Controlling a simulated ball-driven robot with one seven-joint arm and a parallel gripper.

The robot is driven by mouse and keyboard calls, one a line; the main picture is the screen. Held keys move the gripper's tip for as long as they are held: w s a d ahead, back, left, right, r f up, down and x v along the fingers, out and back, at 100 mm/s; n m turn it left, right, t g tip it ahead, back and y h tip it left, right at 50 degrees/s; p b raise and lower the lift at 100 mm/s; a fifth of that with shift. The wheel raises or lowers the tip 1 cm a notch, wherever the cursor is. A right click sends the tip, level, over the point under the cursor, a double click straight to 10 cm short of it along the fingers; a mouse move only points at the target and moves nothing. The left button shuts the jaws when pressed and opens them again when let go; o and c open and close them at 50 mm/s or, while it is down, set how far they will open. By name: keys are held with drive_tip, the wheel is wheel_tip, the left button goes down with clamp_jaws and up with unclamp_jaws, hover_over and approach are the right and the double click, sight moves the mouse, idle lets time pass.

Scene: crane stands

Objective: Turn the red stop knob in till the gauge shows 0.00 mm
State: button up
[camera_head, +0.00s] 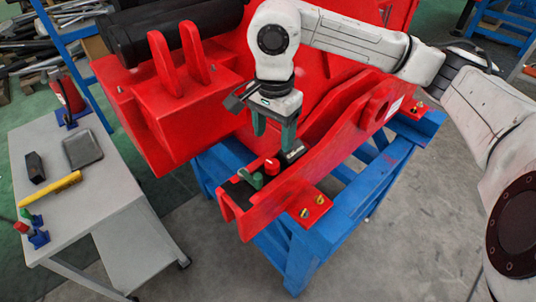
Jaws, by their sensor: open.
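The red stop knob (271,166) sits in the channel of the red crane part. A small black gauge (293,154) with pale marks stands just right of it; its reading is too small to make out. My gripper (273,140) points down above the knob, its two green fingers apart and empty. The left fingertip is above and left of the knob, the right one close to the gauge. I cannot tell whether either touches anything. A green handle (250,179) stands left of the knob.
Red side walls (325,150) flank the channel on a blue stand (330,225). A large red block with upright lugs (180,110) is close on the left. A grey table (85,180) holds a yellow tool (50,188), a black block (35,167) and a dark tray (82,149).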

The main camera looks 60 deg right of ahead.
sight(272, 163)
wheel_tip(272, 163, down, 9)
drive_tip(key=shift+a+r+p, duration=0.1)
drive_tip(key=shift+p, duration=0.95)
drive_tip(key=c, duration=1.1)
